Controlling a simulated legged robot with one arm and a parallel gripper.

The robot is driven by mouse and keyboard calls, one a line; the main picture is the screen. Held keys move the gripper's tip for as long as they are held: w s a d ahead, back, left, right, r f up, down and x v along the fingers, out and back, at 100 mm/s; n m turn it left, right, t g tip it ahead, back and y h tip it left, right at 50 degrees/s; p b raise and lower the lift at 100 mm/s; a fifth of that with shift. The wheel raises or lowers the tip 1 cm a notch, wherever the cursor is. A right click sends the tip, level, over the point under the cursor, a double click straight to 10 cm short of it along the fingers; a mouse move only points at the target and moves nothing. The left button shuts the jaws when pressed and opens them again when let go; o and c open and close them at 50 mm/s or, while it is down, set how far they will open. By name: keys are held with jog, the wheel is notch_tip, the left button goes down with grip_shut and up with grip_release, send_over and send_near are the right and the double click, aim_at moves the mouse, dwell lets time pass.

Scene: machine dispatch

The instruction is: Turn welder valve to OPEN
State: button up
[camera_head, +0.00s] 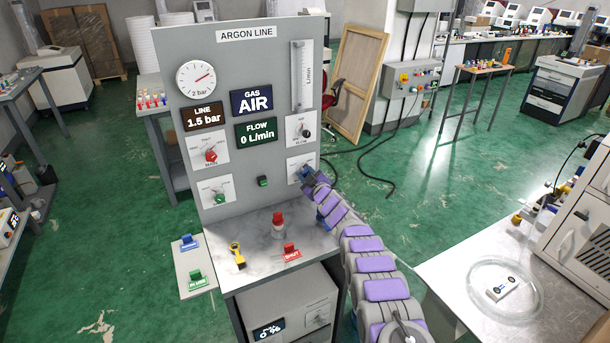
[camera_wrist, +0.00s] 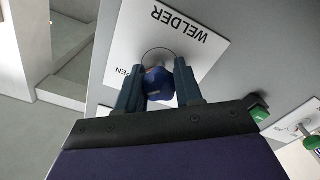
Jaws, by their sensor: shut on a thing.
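The grey argon panel (camera_head: 250,90) stands upright in front of me. The welder valve is a blue knob (camera_wrist: 158,84) on a white plate (camera_wrist: 195,40) marked WELDER, which appears upside down in the wrist view. Part of the word OPEN shows left of the knob. My gripper (camera_wrist: 158,90) has one finger on each side of the knob and is shut on it. In the head view my gripper (camera_head: 306,173) is at the panel's lower right plate (camera_head: 295,163) and covers most of the knob. The knob's exact pointing direction is hidden.
Red (camera_head: 211,155), black (camera_head: 305,132) and green (camera_head: 219,199) knobs sit on other plates. The displays read LINE 1.5 bar, GAS AIR and FLOW 0 L/min. A red-topped object (camera_head: 278,222), yellow item (camera_head: 237,254) and red SHUT tag (camera_head: 291,252) stand on the ledge below.

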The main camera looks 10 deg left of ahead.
jog(key=shift+d+f, duration=0.1)
jog(key=shift+f, duration=0.35)
jog(key=o, duration=1)
jog(key=shift+w, duration=0.1)
jog(key=shift+o, duration=0.2)
jog(key=shift+r, duration=0.3)
jog(key=shift+s, duration=0.2)
jog(key=shift+s, duration=0.15)
jog(key=p+v, duration=0.3)
jog(key=v, duration=1.3)
jog(key=shift+s+d, duration=0.25)
jog(key=shift+d, duration=0.1)
